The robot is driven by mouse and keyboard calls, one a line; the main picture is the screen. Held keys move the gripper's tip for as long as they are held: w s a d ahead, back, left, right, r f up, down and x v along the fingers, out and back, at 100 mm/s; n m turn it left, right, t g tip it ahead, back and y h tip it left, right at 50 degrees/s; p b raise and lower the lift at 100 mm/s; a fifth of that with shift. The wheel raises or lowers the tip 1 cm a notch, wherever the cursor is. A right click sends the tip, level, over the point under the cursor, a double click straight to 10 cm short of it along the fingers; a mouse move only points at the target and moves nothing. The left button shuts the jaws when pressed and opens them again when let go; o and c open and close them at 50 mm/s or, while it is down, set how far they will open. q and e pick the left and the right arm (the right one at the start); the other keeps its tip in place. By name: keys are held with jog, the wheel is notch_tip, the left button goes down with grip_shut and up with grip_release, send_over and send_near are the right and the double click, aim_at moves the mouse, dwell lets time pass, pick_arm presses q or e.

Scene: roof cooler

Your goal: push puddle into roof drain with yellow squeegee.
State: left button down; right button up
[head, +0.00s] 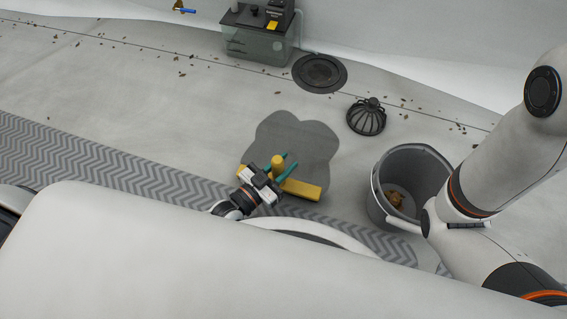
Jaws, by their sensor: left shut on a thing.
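The puddle (298,138) is a dark grey lobed patch on the pale roof, in the middle of the head view. The yellow squeegee (302,189) lies at the puddle's near edge, its long head running left to right and its short yellow handle standing up. My left gripper (277,168) is shut on the squeegee's handle, its teal fingers on either side of it. The roof drain (320,73) is a dark round plate beyond the puddle, up and slightly right. My right arm comes in at the right; its gripper does not show clearly over the bucket.
A grey bucket (384,204) with brown debris stands at right. A grey chevron walkway mat (90,160) runs along the near left. Leaves lie scattered.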

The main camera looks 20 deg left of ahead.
pick_arm(q)
jog(key=shift+f+b, duration=0.4)
jog(key=shift+f, duration=0.15)
dwell(0.8)
jog(key=shift+w, duration=0.1)
jog(key=shift+w, duration=1.7)
jog(key=shift+w+f+b, duration=0.15)
jog(key=shift+w+b, duration=0.55)
jog(key=shift+w, duration=1)
jog(key=shift+w, duration=0.2)
jog(key=shift+w, duration=0.25)
jog(key=shift+w+b, duration=0.4)
jog(key=shift+w, duration=0.95)
jog(key=shift+w, duration=0.15)
